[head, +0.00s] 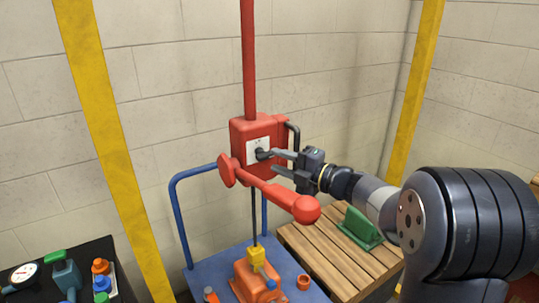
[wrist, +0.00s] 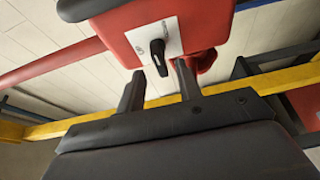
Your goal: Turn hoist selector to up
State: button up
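The hoist selector (head: 262,154) is a black knob on a white plate on the front of a red hoist box (head: 240,130). In the wrist view the selector (wrist: 158,56) sits on its white plate, with its pointer slanting toward my gripper. My gripper (head: 273,162) is open in front of the box. In the wrist view its two fingers (wrist: 160,80) are spread apart, with the knob's end between their tips or just beyond; I cannot tell whether either finger touches it. The plate's markings are too small to read.
A red lever with a round end (head: 306,209) juts out below the box, close under my gripper. A blue cart (head: 215,275) holds an orange motor (head: 258,282) below. A wooden pallet (head: 335,270) with a green block (head: 360,228) lies right. Yellow posts (head: 105,130) stand at both sides.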

aim_at(268, 158)
jog(key=shift+x, duration=1.85)
jog(key=shift+c, duration=0.5)
grip_shut()
